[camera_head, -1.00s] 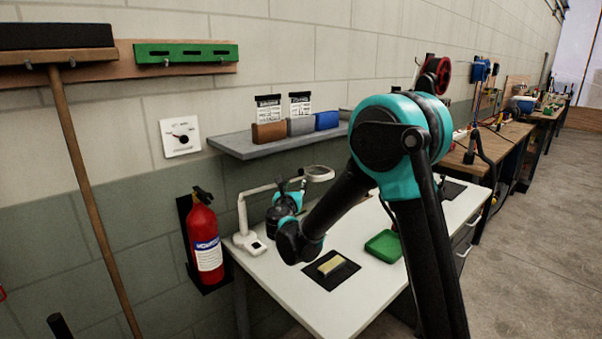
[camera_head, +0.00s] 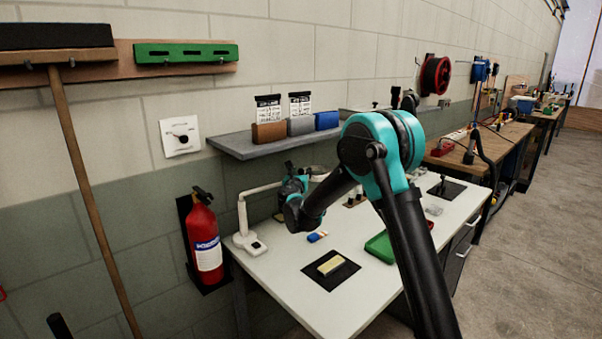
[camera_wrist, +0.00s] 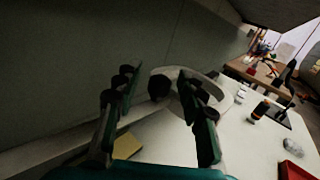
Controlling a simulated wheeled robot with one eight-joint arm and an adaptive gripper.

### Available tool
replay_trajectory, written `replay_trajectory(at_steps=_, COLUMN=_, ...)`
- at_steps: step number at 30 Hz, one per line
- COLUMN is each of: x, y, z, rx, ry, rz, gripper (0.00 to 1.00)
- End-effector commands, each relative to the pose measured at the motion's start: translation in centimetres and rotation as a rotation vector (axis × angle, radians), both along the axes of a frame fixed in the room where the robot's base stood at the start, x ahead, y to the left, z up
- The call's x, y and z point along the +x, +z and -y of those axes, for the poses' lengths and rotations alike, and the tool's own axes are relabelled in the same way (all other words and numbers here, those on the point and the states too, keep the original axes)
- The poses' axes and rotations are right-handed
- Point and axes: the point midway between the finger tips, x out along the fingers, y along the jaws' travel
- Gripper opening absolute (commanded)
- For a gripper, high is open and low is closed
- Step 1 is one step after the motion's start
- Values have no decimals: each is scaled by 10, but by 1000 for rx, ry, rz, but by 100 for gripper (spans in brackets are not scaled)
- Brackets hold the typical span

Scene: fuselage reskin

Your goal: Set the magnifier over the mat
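The white magnifier (camera_head: 243,215) stands at the left back of the white table, its arm reaching right to a ring head (camera_head: 319,170). In the wrist view the pale ring (camera_wrist: 226,98) lies just beyond my gripper, partly behind the right finger. A dark round knob shows beside it. My gripper (camera_wrist: 158,80) is open, its two fingers apart; I cannot tell whether either touches the ring. In the head view my gripper (camera_head: 294,183) is by the magnifier's arm, partly hidden by my wrist. A black mat (camera_head: 347,279) lies near the table's front, with a yellow block on it.
A shelf (camera_head: 235,146) with small bins overhangs the table's back. A green tray (camera_head: 380,247) lies right of the mat, partly behind my arm. A blue-and-orange item (camera_head: 317,236) lies behind the mat. A fire extinguisher (camera_head: 204,240) hangs left of the table.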

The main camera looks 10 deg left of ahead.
Motion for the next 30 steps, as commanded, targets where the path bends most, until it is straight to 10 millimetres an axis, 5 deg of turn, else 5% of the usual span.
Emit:
replay_trajectory(at_steps=4, x=0, y=0, z=0, rx=0, ry=0, rz=0, gripper=40)
replay_trajectory(at_steps=14, x=0, y=0, z=0, rx=0, ry=0, rz=0, gripper=0)
replay_trajectory(at_steps=30, x=-9, y=0, z=-10, rx=0, ry=-10, rz=1, gripper=0)
